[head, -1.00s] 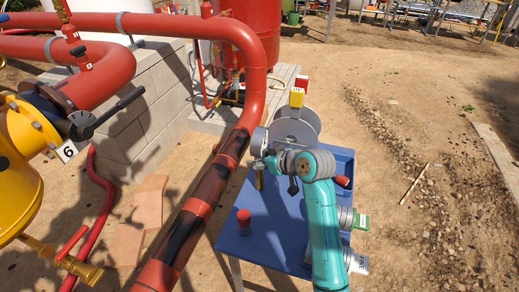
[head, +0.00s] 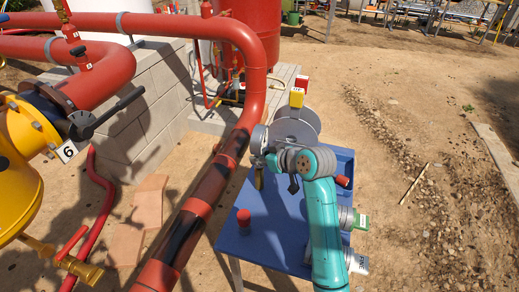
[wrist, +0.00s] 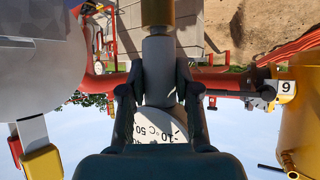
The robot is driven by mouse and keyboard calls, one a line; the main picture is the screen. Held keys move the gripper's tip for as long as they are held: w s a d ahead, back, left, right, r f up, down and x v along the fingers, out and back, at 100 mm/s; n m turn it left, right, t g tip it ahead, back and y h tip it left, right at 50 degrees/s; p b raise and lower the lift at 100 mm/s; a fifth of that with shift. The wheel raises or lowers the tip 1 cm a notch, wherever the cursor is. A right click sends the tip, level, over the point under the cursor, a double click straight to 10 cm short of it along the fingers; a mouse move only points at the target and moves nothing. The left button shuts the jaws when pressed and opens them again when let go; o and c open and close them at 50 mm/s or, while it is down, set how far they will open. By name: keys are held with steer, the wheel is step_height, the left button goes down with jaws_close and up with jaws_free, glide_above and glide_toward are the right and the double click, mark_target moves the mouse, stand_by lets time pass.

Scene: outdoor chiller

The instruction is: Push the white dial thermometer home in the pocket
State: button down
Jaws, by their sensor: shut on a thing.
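My gripper (wrist: 158,105) is shut on the white dial thermometer (wrist: 158,128). In the wrist view part of its white face shows between the fingers, with °C and numbers on it. A grey stem runs from the fingers to a brass part (wrist: 157,12) at the top edge. In the head view my gripper (head: 272,160) is beside the red pipe, over the blue table. The pale round dial (head: 258,139) shows there, with the brass part (head: 259,180) below it. I cannot tell whether this brass part is the pocket or belongs to the thermometer.
The thick red pipe (head: 208,188) runs close on the left. Open ground lies to the right.

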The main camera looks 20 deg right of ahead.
mark_target(258, 127)
steer(key=shift+r, duration=4.4)
steer(key=c, duration=1.4)
jaws_free()
jaws_close()
steer(key=shift+r, duration=0.1)
steer(key=shift+r, duration=1.4)
